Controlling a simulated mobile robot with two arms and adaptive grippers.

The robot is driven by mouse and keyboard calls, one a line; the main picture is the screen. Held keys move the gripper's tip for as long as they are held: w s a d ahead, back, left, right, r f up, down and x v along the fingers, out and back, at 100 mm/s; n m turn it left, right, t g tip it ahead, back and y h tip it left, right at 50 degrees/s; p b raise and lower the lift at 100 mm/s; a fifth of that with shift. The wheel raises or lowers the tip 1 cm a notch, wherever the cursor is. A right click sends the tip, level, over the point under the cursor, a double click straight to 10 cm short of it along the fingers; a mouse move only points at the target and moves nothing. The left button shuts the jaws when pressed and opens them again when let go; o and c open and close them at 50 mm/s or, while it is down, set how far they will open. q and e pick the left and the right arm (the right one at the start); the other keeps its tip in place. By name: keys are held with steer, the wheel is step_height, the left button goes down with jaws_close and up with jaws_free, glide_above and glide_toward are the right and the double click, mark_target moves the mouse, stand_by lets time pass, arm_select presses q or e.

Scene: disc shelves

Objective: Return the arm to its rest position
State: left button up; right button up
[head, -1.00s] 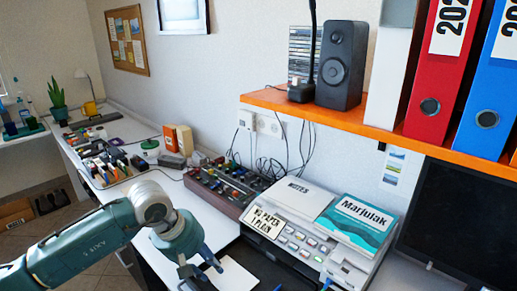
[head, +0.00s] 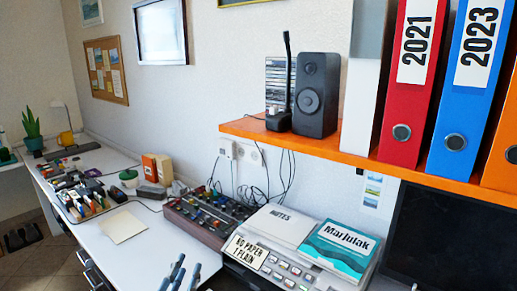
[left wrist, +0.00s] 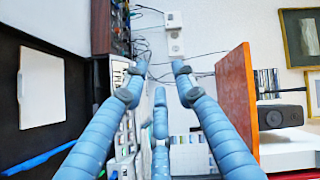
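My left gripper (head: 180,274) shows only as blue-grey fingertips at the bottom edge of the head view, in front of the white desk. The rest of the left arm is out of that view. In the left wrist view, the gripper (left wrist: 160,78) has its fingers spread apart, with nothing held between them. Those fingers cover part of the printer (left wrist: 125,125). My right gripper does not show in either view.
An orange shelf (head: 310,155) holds a black speaker (head: 316,95) and binders. Below are the printer (head: 262,268), a mixer (head: 205,215) and a black monitor (head: 455,240). A beige sheet (head: 122,227) lies on clear white desk (head: 145,255).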

arm_select(q)
steer(key=s+a+f+n+g+y, duration=0.1)
steer(key=s+a+f+n+g, duration=0.1)
steer(key=s+f+n+g, duration=0.45)
steer(key=s+a+f+n+g+y, duration=0.1)
steer(key=s+a+f, duration=0.25)
steer(key=f, duration=0.65)
steer(key=s+d+f+n+g+h, duration=0.1)
steer(key=s+f+n+g, duration=0.15)
steer(key=s+f, duration=0.45)
steer(key=s+d+f+n+g, duration=0.15)
steer(key=s+g, duration=0.25)
steer(key=s, duration=0.8)
step_height(320, 180, down, 28)
steer(key=s+g, duration=0.1)
steer(key=s, duration=0.1)
steer(key=s+a+f, duration=0.2)
steer(key=s+f, duration=0.5)
steer(key=s, duration=0.1)
steer(key=s+a+f+g, duration=0.1)
steer(key=s+f, duration=0.7)
steer(key=shift+s+a+g, duration=0.15)
steer(key=shift+a+g, duration=0.15)
steer(key=shift+a, duration=0.1)
